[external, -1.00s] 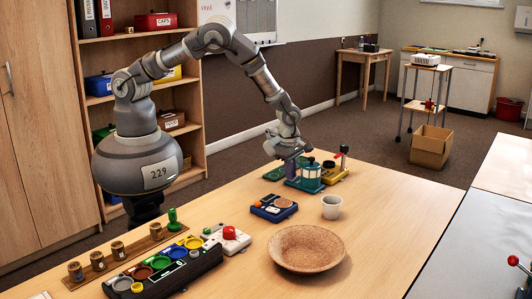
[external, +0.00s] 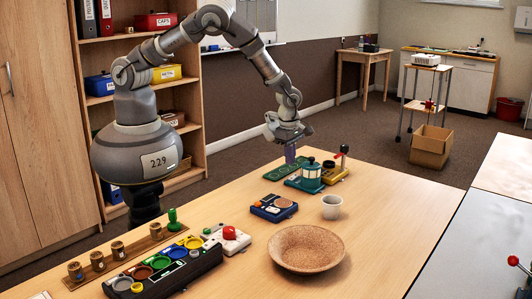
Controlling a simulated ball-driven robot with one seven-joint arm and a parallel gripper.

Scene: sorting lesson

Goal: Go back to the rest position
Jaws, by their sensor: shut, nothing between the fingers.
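My gripper (external: 290,156) hangs at the end of my arm, fingers pointing down, above the far edge of the wooden table (external: 400,215). It is shut, with nothing seen held in it.
A yellow device with a red-knobbed lever (external: 336,170), a blue box (external: 273,208), a white cup (external: 331,207) and a cork bowl (external: 306,249) stand on the table. A black tray of coloured cups (external: 165,273) lies front left. The table's right side is clear.

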